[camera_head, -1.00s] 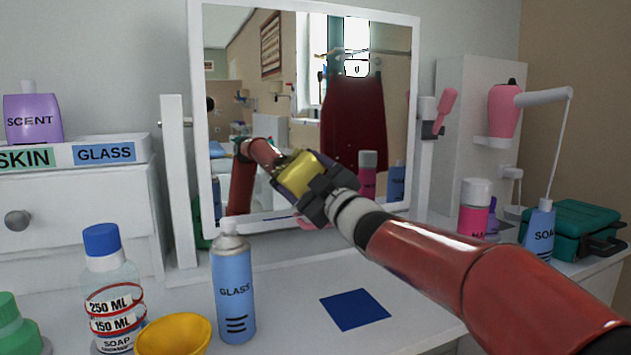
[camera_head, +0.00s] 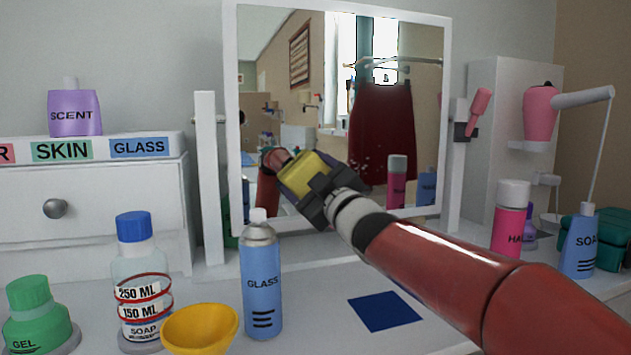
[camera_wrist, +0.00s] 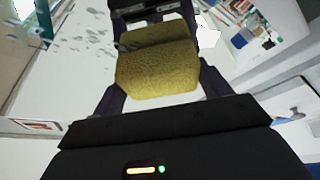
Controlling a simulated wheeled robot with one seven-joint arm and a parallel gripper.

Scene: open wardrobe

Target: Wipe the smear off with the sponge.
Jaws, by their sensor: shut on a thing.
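My gripper (camera_head: 312,186) is shut on a yellow sponge (camera_head: 302,173) and holds it in front of the mirror (camera_head: 290,135), low in the frame. The sponge also shows between the fingers in the wrist view (camera_wrist: 157,72). I cannot tell whether it touches the glass. The smear shows as small pale specks (camera_head: 362,165) on the mirror, just right of the sponge. In the wrist view the smear (camera_wrist: 75,50) is grey spots left of the sponge and close to it. Part of the smear may be hidden behind the sponge and gripper.
A blue glass spray can (camera_head: 262,285), a soap bottle (camera_head: 140,290), a yellow bowl (camera_head: 200,330) and a green gel jar (camera_head: 38,312) stand front left. A blue square (camera_head: 385,311) lies below my arm. A pink can (camera_head: 510,225) and a blue soap bottle (camera_head: 578,245) stand right.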

